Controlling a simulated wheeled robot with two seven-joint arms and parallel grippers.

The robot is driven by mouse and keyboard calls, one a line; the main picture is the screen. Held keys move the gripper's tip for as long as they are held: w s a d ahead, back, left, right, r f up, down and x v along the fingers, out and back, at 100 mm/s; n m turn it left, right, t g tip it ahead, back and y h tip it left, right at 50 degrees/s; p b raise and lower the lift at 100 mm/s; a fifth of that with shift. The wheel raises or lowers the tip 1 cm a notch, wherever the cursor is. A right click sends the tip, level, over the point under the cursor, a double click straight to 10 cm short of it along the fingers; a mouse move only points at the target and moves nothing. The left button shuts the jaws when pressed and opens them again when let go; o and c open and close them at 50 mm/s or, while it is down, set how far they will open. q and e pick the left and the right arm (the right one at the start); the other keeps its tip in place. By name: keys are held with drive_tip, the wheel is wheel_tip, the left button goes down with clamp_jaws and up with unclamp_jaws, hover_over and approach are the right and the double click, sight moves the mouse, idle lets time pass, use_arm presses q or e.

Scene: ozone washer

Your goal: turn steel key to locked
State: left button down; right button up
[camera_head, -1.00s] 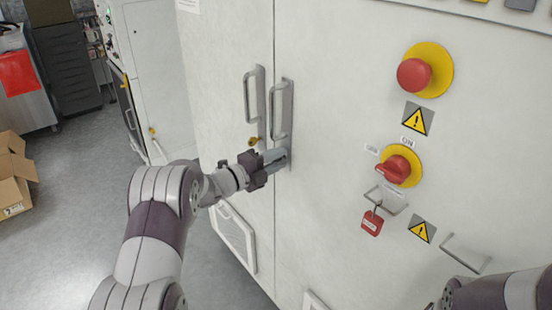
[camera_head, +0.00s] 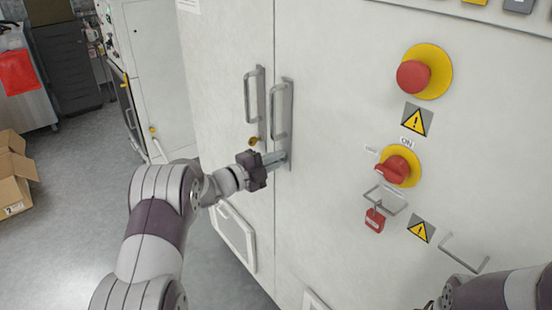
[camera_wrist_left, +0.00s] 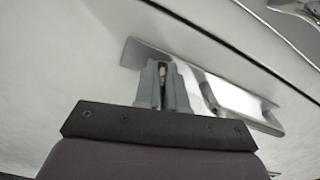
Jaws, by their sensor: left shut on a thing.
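My left gripper (camera_head: 281,158) is at the lower end of the metal handle plate on the right-hand cabinet door. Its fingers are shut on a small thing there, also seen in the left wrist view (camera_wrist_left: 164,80). That view shows only a small light bit between the grey fingertips, taken to be the steel key (camera_wrist_left: 163,68). The fingers hide most of it, so its angle and any lock marks cannot be read. The handle plate (camera_wrist_left: 240,97) runs beside the fingers. Only part of my right arm shows at the lower right; its gripper is out of view.
Two upright handles (camera_head: 254,95) and (camera_head: 279,110) stand out close above the gripper. A brass key (camera_head: 254,141) sits on the left door. To the right are a red emergency button (camera_head: 413,76), a red rotary switch (camera_head: 391,169) and a hanging red padlock (camera_head: 375,221).

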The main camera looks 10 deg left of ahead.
use_arm(q)
drive_tip(key=n+p, duration=0.1)
drive_tip(key=n, duration=0.2)
drive_tip(key=shift+r+n, duration=0.1)
drive_tip(key=shift+n, duration=0.3)
drive_tip(key=n+p, duration=0.1)
drive_tip(key=n, duration=0.2)
drive_tip(key=shift+n+p, duration=0.3)
drive_tip(key=shift+p, duration=0.1)
drive_tip(key=n+p, duration=0.2)
drive_tip(key=n, duration=0.2)
drive_tip(key=shift+n+p, duration=0.7)
drive_tip(key=shift+n, duration=1.1)
drive_tip(key=c, duration=1.3)
unclamp_jaws()
